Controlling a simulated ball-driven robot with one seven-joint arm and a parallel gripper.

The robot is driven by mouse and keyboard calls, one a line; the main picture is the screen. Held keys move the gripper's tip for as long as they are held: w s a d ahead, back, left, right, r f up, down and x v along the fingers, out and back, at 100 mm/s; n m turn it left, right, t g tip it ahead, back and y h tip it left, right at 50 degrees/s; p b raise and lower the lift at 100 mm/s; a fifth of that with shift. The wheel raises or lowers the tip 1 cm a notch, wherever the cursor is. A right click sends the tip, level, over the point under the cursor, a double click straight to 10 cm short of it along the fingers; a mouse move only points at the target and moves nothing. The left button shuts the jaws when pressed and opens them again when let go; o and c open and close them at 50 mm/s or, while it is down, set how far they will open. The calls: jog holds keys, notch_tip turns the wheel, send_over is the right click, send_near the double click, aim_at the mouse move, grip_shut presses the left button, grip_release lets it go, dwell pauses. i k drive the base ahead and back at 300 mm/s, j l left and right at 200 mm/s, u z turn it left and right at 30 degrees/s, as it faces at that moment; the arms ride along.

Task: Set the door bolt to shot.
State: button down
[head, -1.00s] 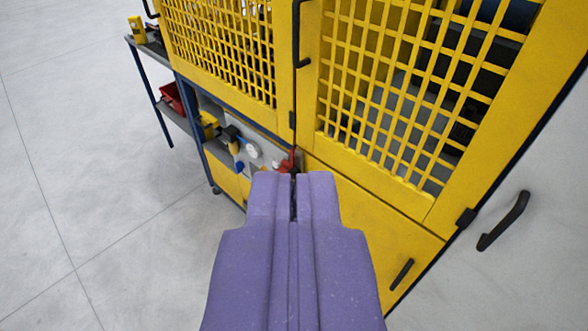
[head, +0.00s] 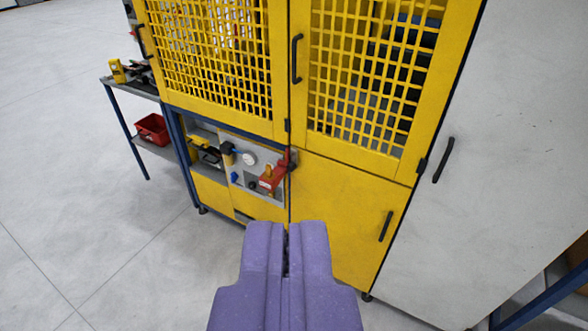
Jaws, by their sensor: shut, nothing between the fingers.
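A yellow machine cabinet stands ahead, with two mesh doors above, the left one (head: 279,110) and the right one (head: 300,118). I cannot pick out the door bolt for certain. A small red and grey fitting (head: 291,160) sits at the inner edge of the grey panel, below where the mesh doors meet, but its detail is too small to read. My purple gripper (head: 287,230) is shut and empty. It shows at the bottom centre, in front of the cabinet and apart from it, below that fitting in the picture.
The grey panel (head: 259,196) carries a white dial (head: 249,159), a blue knob (head: 234,177) and a red lever piece (head: 270,180). A plain yellow door (head: 340,205) has a black handle (head: 386,226). A side bench (head: 138,90) holds a red bin (head: 152,129). Floor is clear at left.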

aim_at(293, 164)
jog(key=i+l, duration=0.1)
jog(key=i, duration=0.4)
jog(key=i+u, duration=0.1)
jog(key=i, duration=0.35)
jog(key=i+l, duration=0.2)
jog(key=i, duration=0.3)
jog(key=i+l+u, duration=0.1)
jog(key=i, duration=0.35)
jog(key=i+l, duration=0.15)
jog(key=i, duration=0.35)
